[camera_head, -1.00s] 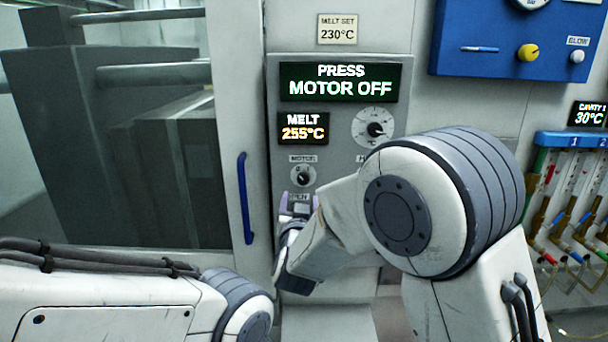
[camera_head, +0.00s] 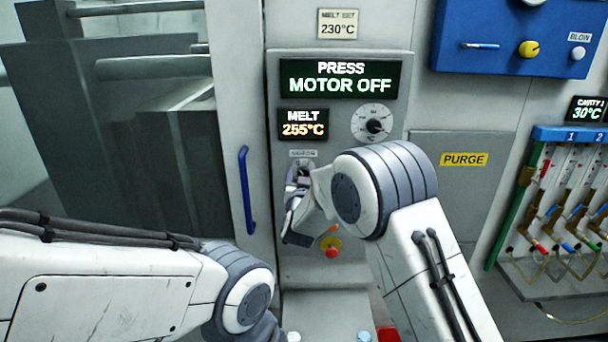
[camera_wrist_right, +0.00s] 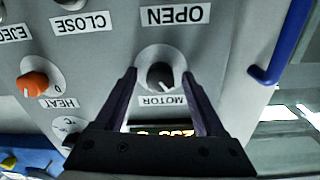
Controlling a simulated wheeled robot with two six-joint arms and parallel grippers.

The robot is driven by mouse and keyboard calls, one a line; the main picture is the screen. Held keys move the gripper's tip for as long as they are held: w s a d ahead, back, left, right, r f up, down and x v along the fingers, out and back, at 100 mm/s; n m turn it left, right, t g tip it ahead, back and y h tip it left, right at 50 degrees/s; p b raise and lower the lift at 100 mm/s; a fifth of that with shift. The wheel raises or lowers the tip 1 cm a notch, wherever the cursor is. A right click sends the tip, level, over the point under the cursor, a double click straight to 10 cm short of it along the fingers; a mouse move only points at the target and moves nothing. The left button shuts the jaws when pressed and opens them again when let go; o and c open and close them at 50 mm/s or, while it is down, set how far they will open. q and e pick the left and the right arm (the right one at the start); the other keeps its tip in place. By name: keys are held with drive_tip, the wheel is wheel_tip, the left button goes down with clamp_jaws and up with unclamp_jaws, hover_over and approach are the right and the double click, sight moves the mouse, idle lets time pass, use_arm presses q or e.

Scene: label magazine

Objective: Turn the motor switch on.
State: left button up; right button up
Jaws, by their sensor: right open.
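The motor switch (camera_wrist_right: 161,76) is a dark round knob with a pale pointer mark on a white dial, and it appears upside down in the right wrist view. Its MOTOR label (camera_head: 303,153) shows in the head view, where my gripper mostly covers the knob. My right gripper (camera_wrist_right: 160,73) is open, with one dark fingertip on each side of the knob. I cannot tell whether the fingers touch it. In the head view the right gripper (camera_head: 299,177) is at the panel just below the label. The display (camera_head: 340,79) reads "PRESS MOTOR OFF". My left gripper is out of the picture.
An orange HEAT knob (camera_wrist_right: 33,84) and the OPEN (camera_wrist_right: 175,15) and CLOSE labels are close by. A red button (camera_head: 332,252) is below my right gripper. A blue door handle (camera_head: 246,195) stands left of the panel. My left forearm crosses the lower left.

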clamp_jaws()
drive_tip(key=shift+d, duration=0.15)
drive_tip(key=shift+f+m+b, duration=0.1)
drive_tip(key=shift+m+b, duration=6.8)
drive_tip(key=shift+b, duration=2.65)
unclamp_jaws()
